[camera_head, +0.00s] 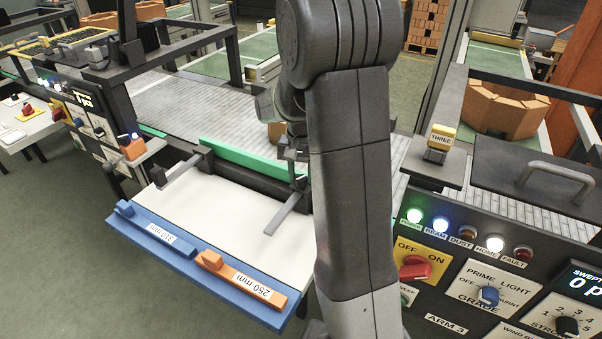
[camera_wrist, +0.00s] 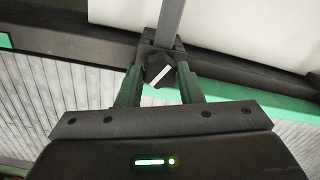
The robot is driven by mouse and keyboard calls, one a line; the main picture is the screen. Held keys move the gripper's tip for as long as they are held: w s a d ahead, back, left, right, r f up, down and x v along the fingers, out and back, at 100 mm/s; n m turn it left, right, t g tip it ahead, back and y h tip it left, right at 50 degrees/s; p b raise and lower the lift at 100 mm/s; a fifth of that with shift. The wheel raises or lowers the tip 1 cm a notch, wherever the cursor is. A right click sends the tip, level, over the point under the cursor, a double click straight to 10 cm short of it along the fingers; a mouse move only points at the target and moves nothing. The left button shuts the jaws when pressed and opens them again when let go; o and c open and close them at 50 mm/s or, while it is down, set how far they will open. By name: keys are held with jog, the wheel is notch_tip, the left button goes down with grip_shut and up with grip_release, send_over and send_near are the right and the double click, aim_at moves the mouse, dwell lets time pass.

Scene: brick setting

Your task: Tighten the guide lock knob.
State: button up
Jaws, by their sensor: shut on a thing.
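The guide lock knob (camera_wrist: 157,67) is black with a white pointer mark. It sits at the inner end of a grey guide bar (camera_wrist: 171,22) in the wrist view. My gripper (camera_wrist: 160,76) has its two dark green fingers on either side of the knob, shut on it. The pointer mark lies slanted, its upper end to the right. In the head view, the grey guide bar (camera_head: 287,214) crosses the white table, and my arm hides most of the gripper and the knob. The green guide fence (camera_head: 245,159) runs along the table's inner edge.
A blue gauge bar (camera_head: 152,233) and an orange 250 mm gauge bar (camera_head: 243,278) lie at the white table's (camera_head: 235,222) front edge. A second guide bar (camera_head: 178,173) is at left. A control panel (camera_head: 456,295) with knobs and lamps stands right of my arm.

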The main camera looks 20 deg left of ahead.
aim_at(301, 177)
jog(key=o, duration=1)
jog(key=shift+c, duration=0.2)
notch_tip(301, 177, up, 14)
notch_tip(301, 177, down, 14)
dwell(0.7)
